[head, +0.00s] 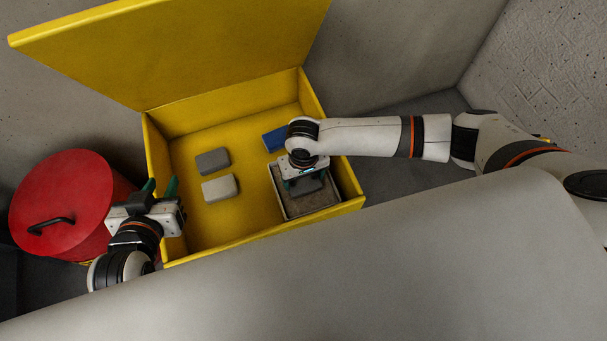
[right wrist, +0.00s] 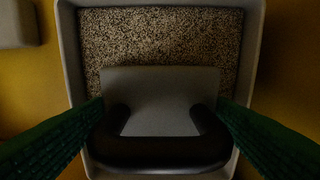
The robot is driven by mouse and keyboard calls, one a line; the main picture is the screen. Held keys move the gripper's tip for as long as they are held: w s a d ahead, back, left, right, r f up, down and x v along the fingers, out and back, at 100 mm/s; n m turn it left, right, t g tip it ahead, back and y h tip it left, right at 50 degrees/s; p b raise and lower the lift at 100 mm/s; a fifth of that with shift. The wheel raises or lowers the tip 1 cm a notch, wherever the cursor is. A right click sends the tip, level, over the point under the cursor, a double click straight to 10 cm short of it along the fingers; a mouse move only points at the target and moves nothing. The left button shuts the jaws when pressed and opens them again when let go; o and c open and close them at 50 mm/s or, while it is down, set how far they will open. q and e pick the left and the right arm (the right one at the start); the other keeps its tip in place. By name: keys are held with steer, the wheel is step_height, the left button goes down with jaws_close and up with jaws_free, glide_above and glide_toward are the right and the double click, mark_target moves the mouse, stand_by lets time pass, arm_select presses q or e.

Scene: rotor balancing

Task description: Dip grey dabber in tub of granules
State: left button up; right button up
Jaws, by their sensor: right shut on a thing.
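The tub of granules (head: 308,207) stands in the right front part of an open yellow box. Its pale rim surrounds speckled granules (right wrist: 160,40) in the right wrist view. My right gripper (head: 304,178) points down over the tub and is shut on the grey dabber (right wrist: 160,88), with its green fingers at the sides of the dark handle (right wrist: 158,152). The dabber lies within the tub's outline; I cannot tell whether its underside touches the granules. My left gripper (head: 161,187) is open and empty at the box's left wall.
The yellow box (head: 245,232) has its lid raised at the back. Inside lie a dark grey block (head: 213,161), a light grey block (head: 220,187) and a blue block (head: 273,139). A red lidded drum (head: 70,195) stands left. A grey surface crosses the foreground.

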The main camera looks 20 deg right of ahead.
arm_select(q)
steer(key=shift+r, duration=0.15)
steer(key=shift+s+a+f+g, duration=0.3)
steer(key=shift+s+f+g, duration=0.3)
steer(key=shift+f, duration=0.15)
stand_by(2.8)
steer(key=shift+s+a+f+g+y+p, duration=0.15)
steer(key=shift+s+a+f+g+p, duration=0.1)
steer(key=shift+s+f+g, duration=0.2)
steer(key=shift+s+a+f+g+y+p, duration=0.15)
steer(key=shift+s+f+g+p, duration=0.15)
steer(key=shift+s, duration=0.25)
stand_by(3.3)
